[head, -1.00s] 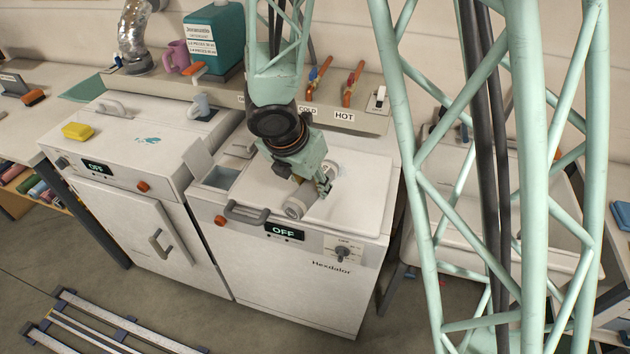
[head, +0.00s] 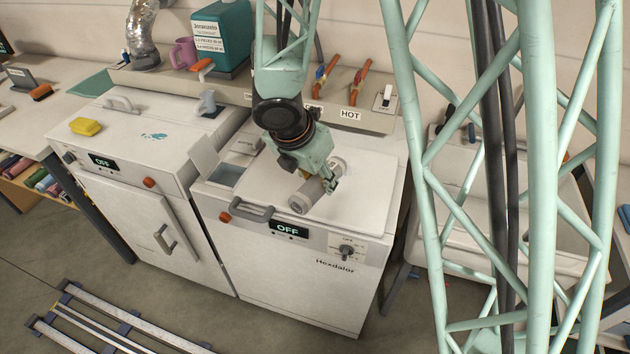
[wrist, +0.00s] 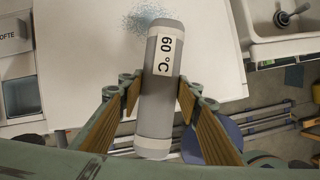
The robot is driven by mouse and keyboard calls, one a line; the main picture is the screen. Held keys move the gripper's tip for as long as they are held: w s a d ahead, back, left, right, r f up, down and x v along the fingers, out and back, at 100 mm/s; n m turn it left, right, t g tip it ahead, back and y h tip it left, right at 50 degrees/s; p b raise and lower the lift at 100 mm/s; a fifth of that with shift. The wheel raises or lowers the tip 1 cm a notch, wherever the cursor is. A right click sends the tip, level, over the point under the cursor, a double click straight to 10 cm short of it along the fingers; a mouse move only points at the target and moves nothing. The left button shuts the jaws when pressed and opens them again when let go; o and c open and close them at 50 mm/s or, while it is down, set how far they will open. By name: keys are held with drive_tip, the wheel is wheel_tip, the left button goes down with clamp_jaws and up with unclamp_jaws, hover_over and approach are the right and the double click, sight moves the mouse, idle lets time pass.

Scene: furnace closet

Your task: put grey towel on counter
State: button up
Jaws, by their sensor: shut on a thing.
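A grey rolled towel (head: 308,195) with a white band is in my gripper (head: 326,184), above the white top of the right machine. I cannot tell if it touches that top. In the wrist view the towel (wrist: 159,105) has a "60 °C" label and lies between the two fingers of my gripper (wrist: 159,98), which are shut on its sides. A pale counter (head: 60,108) stands at the far left, partly cut off by the frame.
The right machine (head: 290,262) and left machine (head: 128,215) both read OFF. A sink (head: 470,215) is behind my lattice column. A rail (head: 110,325) lies on the floor.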

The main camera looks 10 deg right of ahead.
drive_tip(key=w+d+r+m+g+b, duration=0.2)
drive_tip(key=w+d+r+m+g, duration=0.5)
drive_tip(key=w+d+m, duration=0.7)
drive_tip(key=a+r+m+y, duration=0.3)
drive_tip(key=a+r+m, duration=0.3)
drive_tip(key=m, duration=0.6)
drive_tip(key=shift+s+r+m+g, duration=0.3)
drive_tip(key=shift+s+r, duration=0.05)
drive_tip(key=shift+r, duration=0.45)
drive_tip(key=shift+a, duration=0.15)
